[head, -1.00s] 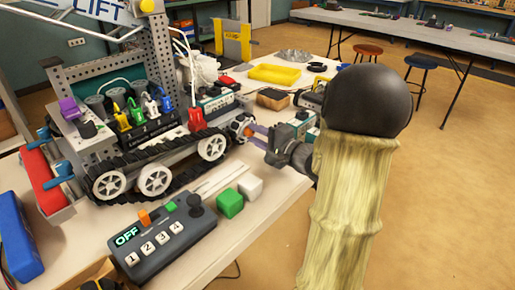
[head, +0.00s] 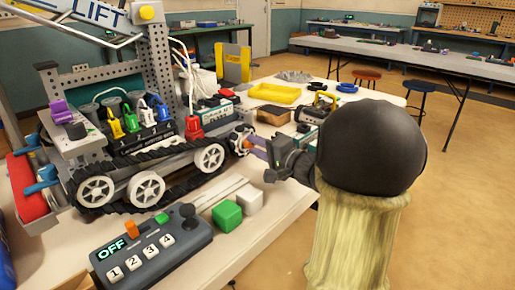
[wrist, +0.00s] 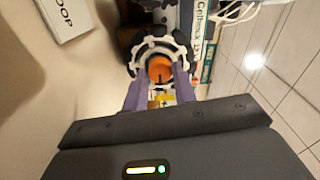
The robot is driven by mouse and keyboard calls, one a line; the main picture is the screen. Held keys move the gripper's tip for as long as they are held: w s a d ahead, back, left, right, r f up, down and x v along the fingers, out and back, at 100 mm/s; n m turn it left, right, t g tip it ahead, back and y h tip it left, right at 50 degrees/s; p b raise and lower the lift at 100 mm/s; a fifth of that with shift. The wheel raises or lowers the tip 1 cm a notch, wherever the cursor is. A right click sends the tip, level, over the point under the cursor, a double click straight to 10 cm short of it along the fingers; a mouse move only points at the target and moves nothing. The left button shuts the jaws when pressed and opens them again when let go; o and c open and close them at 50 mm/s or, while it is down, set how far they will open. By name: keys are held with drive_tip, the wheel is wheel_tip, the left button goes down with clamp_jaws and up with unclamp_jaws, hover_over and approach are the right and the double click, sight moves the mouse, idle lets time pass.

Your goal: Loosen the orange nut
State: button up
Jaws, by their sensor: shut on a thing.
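The orange nut (wrist: 160,69) sits at the hub of a white wheel (wrist: 149,48), seen end-on in the wrist view. My gripper (wrist: 161,77) has its two purple fingers on either side of the nut and is shut on it. In the head view my gripper (head: 253,146) reaches in from the right to the wheel (head: 239,139) at the front right end of the tracked robot (head: 150,150). The nut is mostly hidden by the fingers there.
A control box (head: 150,250) reading OFF lies on the table at the front. A green cube (head: 227,214) and a white cube (head: 250,201) are near my gripper. A yellow tray (head: 275,93) and a brown block (head: 273,116) are behind it.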

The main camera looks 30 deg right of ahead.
drive_tip(key=o, duration=1)
drive_tip(key=p+v, duration=0.2)
drive_tip(key=v, duration=1.5)
drive_tip(key=shift+s+p, duration=0.2)
drive_tip(key=shift+p, duration=0.2)
